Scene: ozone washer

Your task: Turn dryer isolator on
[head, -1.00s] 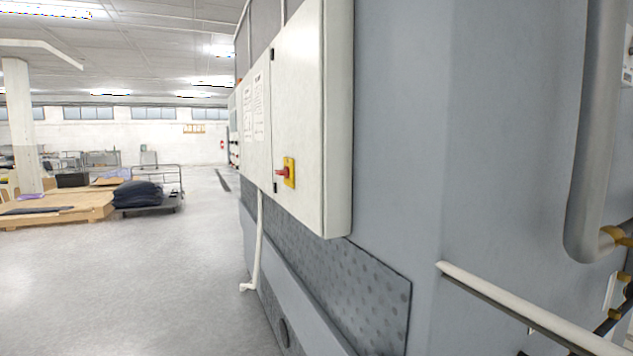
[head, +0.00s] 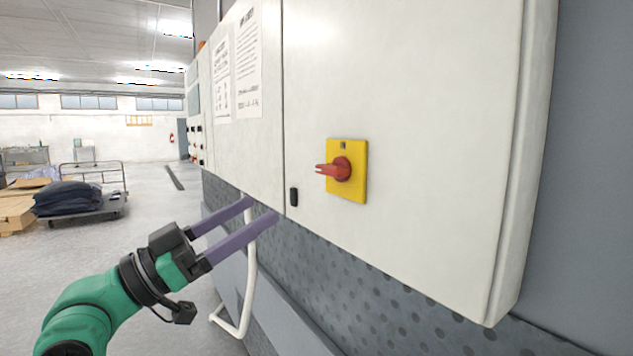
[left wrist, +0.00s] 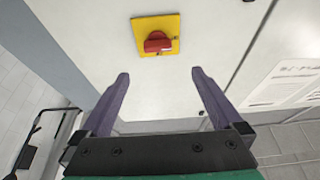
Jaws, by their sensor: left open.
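The isolator is a red rotary handle (head: 338,169) on a yellow square plate (head: 348,172), on the front of a white cabinet door (head: 420,110). In the head view the handle points sideways to the left. My left gripper (head: 264,208) has two purple fingers, apart and empty, below and left of the isolator, touching nothing that I can make out. In the left wrist view the red handle (left wrist: 157,43) and yellow plate show beyond the fingertips of the left gripper (left wrist: 160,75). My right gripper is not in view.
Printed sheets (head: 236,68) are on the neighbouring cabinet door. A black latch (head: 294,197) sits left of the isolator. A white pipe (head: 248,280) runs down below the cabinet. A cart with dark bags (head: 75,198) stands at left; the floor between is clear.

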